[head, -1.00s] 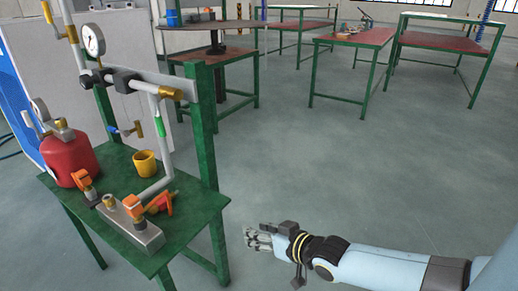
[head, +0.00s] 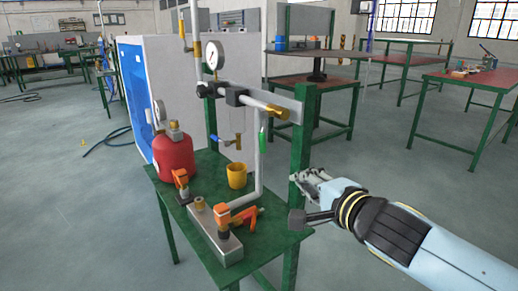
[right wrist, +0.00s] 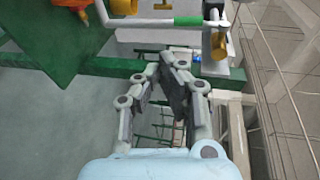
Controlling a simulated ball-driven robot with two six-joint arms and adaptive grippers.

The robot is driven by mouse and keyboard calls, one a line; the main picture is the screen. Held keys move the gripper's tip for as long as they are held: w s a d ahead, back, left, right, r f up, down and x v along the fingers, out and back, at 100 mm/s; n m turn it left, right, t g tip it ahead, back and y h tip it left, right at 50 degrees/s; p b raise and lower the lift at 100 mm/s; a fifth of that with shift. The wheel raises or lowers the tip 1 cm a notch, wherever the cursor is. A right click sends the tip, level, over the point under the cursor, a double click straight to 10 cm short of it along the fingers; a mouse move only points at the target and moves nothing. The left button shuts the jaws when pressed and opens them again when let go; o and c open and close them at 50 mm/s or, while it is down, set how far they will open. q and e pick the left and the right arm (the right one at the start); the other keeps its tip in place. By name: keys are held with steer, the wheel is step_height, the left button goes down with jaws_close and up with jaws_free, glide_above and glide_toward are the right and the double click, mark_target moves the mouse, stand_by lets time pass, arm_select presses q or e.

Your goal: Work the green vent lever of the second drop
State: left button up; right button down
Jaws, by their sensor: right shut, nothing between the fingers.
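A narrow green piece (head: 263,140) sits on the upright grey pipe below the brass fitting of the rail; I cannot tell if it is a lever or a sleeve. A green band (right wrist: 187,21) shows on a pipe at the top of the right wrist view. My right gripper (head: 298,178) is shut and empty, to the right of the pipe and lower than the green piece, apart from it. It overlaps the green post in the head view. Its fingertips (right wrist: 170,62) come together in the right wrist view. My left gripper is in neither view.
The green bench (head: 195,243) carries a red tank (head: 174,157), a yellow cup (head: 237,176) and a grey manifold (head: 222,242) with orange-handled valves. A gauge (head: 215,56) and a blue-handled valve (head: 219,140) are by the rail. The green post (head: 302,130) stands beside my gripper.

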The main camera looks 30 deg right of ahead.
step_height(320, 180, up, 4)
steer(key=a+t, duration=0.1)
steer(key=p, duration=0.1)
glide_toward(264, 142)
steer(key=w, duration=0.5)
steer(key=shift+w+d+f, duration=0.3)
steer(key=shift+w, duration=0.05)
steer(key=shift+w+d+f, duration=0.1)
steer(key=shift+w+f, duration=0.1)
steer(key=shift+w, duration=0.6)
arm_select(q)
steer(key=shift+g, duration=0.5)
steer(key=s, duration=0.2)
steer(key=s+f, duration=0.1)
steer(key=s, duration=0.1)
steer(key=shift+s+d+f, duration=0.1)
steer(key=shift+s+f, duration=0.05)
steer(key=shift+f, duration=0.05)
